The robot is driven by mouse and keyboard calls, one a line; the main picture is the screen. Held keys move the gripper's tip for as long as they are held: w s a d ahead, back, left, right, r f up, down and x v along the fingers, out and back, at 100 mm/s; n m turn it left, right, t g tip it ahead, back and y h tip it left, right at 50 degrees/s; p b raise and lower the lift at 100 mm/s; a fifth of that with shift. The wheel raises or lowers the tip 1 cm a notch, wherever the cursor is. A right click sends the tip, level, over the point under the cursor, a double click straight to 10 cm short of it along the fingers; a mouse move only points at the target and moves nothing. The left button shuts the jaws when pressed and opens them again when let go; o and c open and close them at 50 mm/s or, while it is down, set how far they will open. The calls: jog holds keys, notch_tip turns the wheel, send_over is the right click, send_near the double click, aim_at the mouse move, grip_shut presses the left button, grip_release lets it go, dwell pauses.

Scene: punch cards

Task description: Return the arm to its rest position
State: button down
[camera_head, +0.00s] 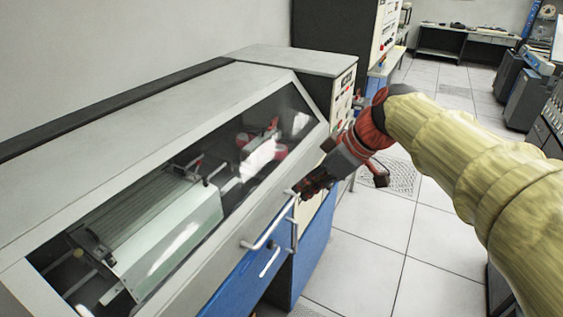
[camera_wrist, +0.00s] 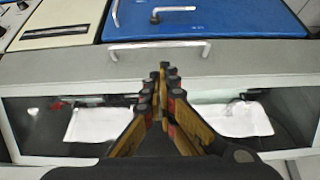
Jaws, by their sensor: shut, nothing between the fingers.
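My arm (camera_head: 470,165) reaches in from the right of the head view in a pale yellow sleeve. My gripper (camera_head: 308,188) is at its end, close to the front of the grey machine near a metal handle. In the wrist view my gripper (camera_wrist: 164,70) has its fingertips together with nothing between them. Its tips point toward the handle (camera_wrist: 160,48) on the machine's edge. I cannot tell whether the gripper touches the machine.
The grey machine (camera_head: 150,105) has a glazed window (camera_head: 150,230) with mechanisms behind it and a blue front (camera_head: 240,285) with handles. A control panel (camera_head: 345,95) stands behind. Tiled floor (camera_head: 375,250) is open on the right; desks (camera_head: 465,40) stand far back.

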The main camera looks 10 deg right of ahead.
jog(key=s+d+f+m+h, duration=0.3)
jog(key=s+d+f+m, duration=0.1)
jog(key=s+f+m, duration=0.4)
jog(key=s+a+f+m+t+h, duration=0.1)
jog(key=s+h, duration=0.1)
jog(key=s, duration=0.9)
jog(key=shift+s+f+m, duration=0.2)
jog(key=shift+f+m, duration=0.1)
jog(key=shift+m, duration=0.1)
